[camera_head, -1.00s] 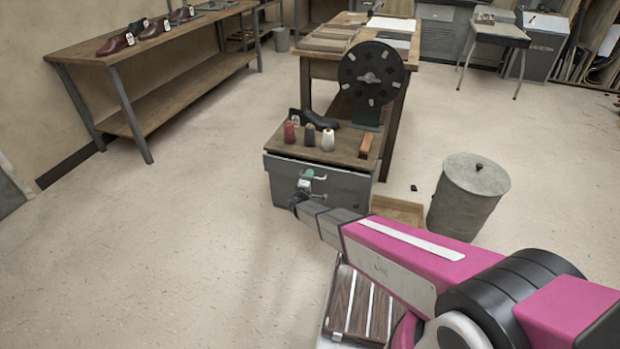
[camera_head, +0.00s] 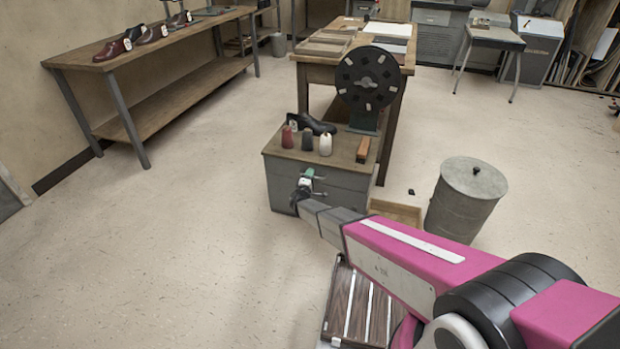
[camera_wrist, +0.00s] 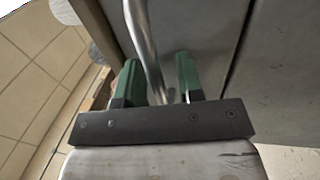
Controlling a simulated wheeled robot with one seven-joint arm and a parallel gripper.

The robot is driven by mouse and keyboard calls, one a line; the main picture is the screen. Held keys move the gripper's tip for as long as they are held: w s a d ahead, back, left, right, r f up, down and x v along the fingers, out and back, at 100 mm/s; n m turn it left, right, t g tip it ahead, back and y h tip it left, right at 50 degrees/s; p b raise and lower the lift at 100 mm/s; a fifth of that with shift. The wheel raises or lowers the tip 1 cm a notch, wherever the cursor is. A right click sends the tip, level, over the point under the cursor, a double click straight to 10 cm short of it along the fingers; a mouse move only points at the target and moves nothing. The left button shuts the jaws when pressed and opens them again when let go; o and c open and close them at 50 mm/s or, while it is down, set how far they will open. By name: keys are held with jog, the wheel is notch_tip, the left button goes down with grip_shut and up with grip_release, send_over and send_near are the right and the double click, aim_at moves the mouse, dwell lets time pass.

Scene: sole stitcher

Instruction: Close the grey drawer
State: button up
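The grey drawer (camera_head: 338,181) is in the small cabinet under the wooden top, in the middle of the head view. Its front looks about level with the cabinet front below; any small gap cannot be told. My gripper (camera_head: 307,180) is at the drawer's front, partly hidden by my forearm. In the wrist view, the green fingers of my gripper (camera_wrist: 157,62) stand apart on either side of the curved metal handle (camera_wrist: 146,42). The grey drawer front (camera_wrist: 195,30) is close behind the fingers. Whether a finger touches the handle cannot be told.
Thread spools (camera_head: 308,139), a black shoe (camera_head: 315,124) and a dark wheel (camera_head: 367,78) stand on the cabinet top. An open wooden box (camera_head: 397,211) and a grey bin (camera_head: 466,199) are to the right. The floor to the left is clear.

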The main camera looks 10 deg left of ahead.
jog(key=v, duration=1.1)
jog(key=shift+w+a, duration=0.1)
jog(key=s+d+r+m+g+h, duration=0.1)
jog(key=d+r+m+g+h, duration=0.25)
jog(key=d, duration=0.75)
jog(key=d+r+m+g+h, duration=0.3)
jog(key=d+m+g, duration=0.1)
jog(key=d, duration=0.6)
jog(key=s+d+r+m+g+h, duration=0.1)
jog(key=d+r+m+g+h, duration=0.25)
jog(key=d, duration=0.75)
jog(key=s+d+r+m+g+y, duration=0.4)
jog(key=s+d+g, duration=0.35)
jog(key=d, duration=0.35)
jog(key=s+d+r+m+g+y, duration=0.1)
jog(key=s+d+r+m+y, duration=0.1)
jog(key=s+r+y, duration=0.5)
jog(key=s, duration=0.2)
jog(key=shift+s+d+g, duration=0.25)
jog(key=shift+d+g, duration=0.1)
jog(key=shift+d, duration=0.05)
